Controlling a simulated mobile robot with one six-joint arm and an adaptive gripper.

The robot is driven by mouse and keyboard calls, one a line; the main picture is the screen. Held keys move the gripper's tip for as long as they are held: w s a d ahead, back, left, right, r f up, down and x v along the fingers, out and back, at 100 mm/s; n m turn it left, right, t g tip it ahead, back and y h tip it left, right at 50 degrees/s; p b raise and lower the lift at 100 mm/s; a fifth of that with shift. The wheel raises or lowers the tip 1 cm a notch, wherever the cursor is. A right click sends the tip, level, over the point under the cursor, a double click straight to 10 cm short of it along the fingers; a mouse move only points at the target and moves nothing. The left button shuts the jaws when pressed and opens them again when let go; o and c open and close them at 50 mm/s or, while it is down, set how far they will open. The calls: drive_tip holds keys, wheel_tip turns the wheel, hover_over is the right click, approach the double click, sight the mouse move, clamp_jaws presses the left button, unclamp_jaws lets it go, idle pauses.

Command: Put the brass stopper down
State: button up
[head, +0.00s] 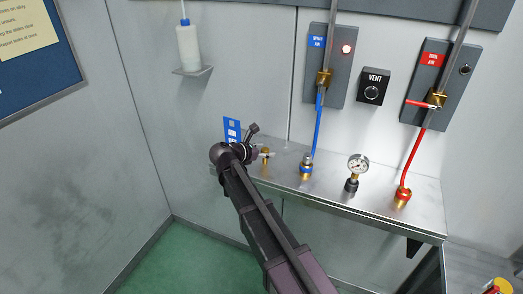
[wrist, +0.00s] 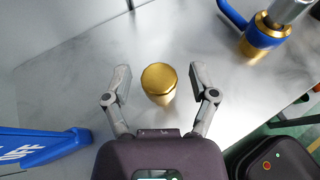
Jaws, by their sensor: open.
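The brass stopper (wrist: 159,80) stands on the metal shelf (wrist: 70,70), between the two fingers of my gripper (wrist: 160,84) in the wrist view. My gripper is open, with a gap between each finger and the stopper. In the head view, my gripper (head: 258,143) is over the left part of the shelf. The stopper (head: 265,154) shows there as a small brass piece, partly hidden by my gripper.
A blue hose with a brass fitting (head: 306,167), a pressure gauge (head: 357,166) and a red hose with a brass fitting (head: 402,195) stand along the shelf to the right. A blue label plate (head: 232,130) is at the shelf's left end. A bottle (head: 188,47) sits on a wall bracket.

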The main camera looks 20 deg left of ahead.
drive_tip(key=shift+r, duration=0.1)
drive_tip(key=shift+r, duration=0.1)
drive_tip(key=p+v, duration=0.4)
drive_tip(key=v, duration=0.8)
drive_tip(key=shift+p, duration=0.4)
